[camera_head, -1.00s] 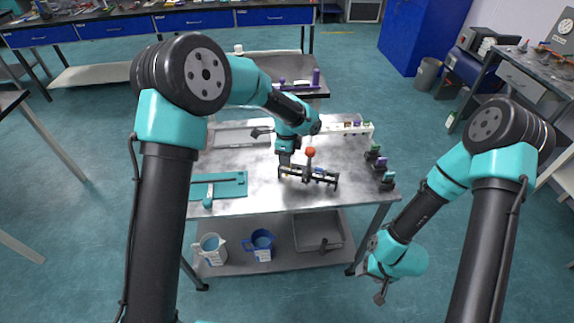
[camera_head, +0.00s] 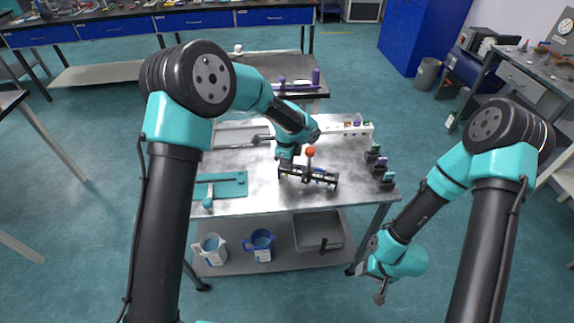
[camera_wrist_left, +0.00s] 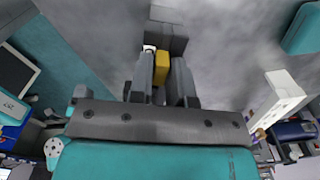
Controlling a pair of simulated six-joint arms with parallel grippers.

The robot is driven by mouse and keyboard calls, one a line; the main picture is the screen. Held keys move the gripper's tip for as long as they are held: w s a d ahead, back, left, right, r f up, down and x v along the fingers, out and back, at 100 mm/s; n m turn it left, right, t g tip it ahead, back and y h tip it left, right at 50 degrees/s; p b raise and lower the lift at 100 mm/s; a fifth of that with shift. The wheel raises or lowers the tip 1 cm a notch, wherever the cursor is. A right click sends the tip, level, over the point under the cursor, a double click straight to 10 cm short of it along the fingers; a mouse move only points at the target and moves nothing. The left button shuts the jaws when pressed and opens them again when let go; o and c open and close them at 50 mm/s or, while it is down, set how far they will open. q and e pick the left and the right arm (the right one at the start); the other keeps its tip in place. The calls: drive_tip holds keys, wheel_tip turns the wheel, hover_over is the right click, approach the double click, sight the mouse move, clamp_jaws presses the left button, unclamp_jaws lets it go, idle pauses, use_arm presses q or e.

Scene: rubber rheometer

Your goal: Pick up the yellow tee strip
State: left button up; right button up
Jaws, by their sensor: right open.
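A yellow tee strip (camera_wrist_left: 161,65) shows in the left wrist view between the two fingers of my left gripper (camera_wrist_left: 163,82). It nearly fills the space between them; I cannot tell whether both fingers press on it. In the head view my left gripper (camera_head: 287,163) is low at the left part of a small black rack (camera_head: 318,176) with a red ball-topped post, and the strip there is too small to make out. My right gripper (camera_head: 380,292) is open and empty, hanging off the table's right front corner.
The metal table (camera_head: 250,202) bears a teal mat (camera_head: 230,187) with a teal tool at the left, a white holder (camera_head: 352,128) at the back right and small dark blocks (camera_head: 382,165) at the right edge. Jugs (camera_head: 261,245) and a grey tray (camera_head: 318,231) sit on the lower shelf.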

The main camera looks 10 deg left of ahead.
use_arm(q)
clamp_jaws()
drive_tip(key=shift+r, duration=0.1)
idle(0.3)
wheel_tip(320, 180, up, 10)
idle(0.5)
idle(0.3)
